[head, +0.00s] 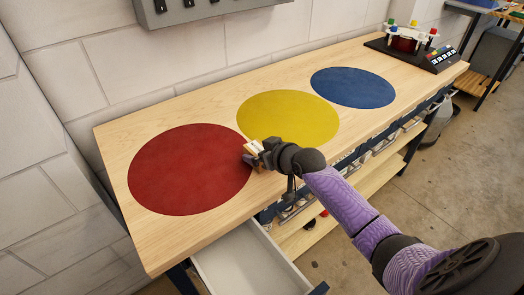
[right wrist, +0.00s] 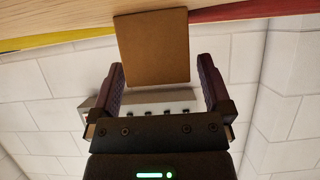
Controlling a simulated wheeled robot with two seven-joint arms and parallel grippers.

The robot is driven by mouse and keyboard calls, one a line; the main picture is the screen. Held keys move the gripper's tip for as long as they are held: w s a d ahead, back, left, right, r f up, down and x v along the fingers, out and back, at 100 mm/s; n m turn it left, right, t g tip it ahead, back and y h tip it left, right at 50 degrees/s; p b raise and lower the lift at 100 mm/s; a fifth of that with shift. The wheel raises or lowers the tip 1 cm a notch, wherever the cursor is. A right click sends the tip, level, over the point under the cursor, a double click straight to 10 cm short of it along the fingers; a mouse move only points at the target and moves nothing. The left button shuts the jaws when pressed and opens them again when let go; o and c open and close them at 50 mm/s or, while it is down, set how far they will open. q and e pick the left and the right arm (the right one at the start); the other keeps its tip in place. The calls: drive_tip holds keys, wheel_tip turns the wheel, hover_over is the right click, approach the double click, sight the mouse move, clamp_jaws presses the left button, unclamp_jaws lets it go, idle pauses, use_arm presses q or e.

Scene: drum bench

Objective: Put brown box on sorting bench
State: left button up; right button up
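The brown box (right wrist: 153,48) shows as a flat brown face between the fingertips of my right gripper (right wrist: 160,68) in the right wrist view. Its side is close against the left fingertip there, and a narrow gap shows beside the right one. The fingers stand apart. In the head view my right gripper (head: 252,155) is low over the sorting bench (head: 220,225), at the right edge of the red disc; the box is a small, partly hidden tan shape there. I cannot tell whether the box touches the bench. My left gripper is out of view.
The bench carries a red disc (head: 185,168), a yellow disc (head: 290,117) and a blue disc (head: 352,87), all bare. A dark device with coloured knobs (head: 415,45) stands at the far right end. An open drawer (head: 245,262) juts out at the front.

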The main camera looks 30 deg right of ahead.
drive_tip(key=shift+r, duration=0.1)
drive_tip(key=shift+s+r+p, duration=0.25)
drive_tip(key=shift+s+p, duration=0.05)
drive_tip(key=shift+p, duration=0.05)
drive_tip(key=p+v, duration=0.4)
drive_tip(key=v, duration=0.7)
drive_tip(key=shift+p, duration=0.35)
drive_tip(key=shift+s, duration=0.15)
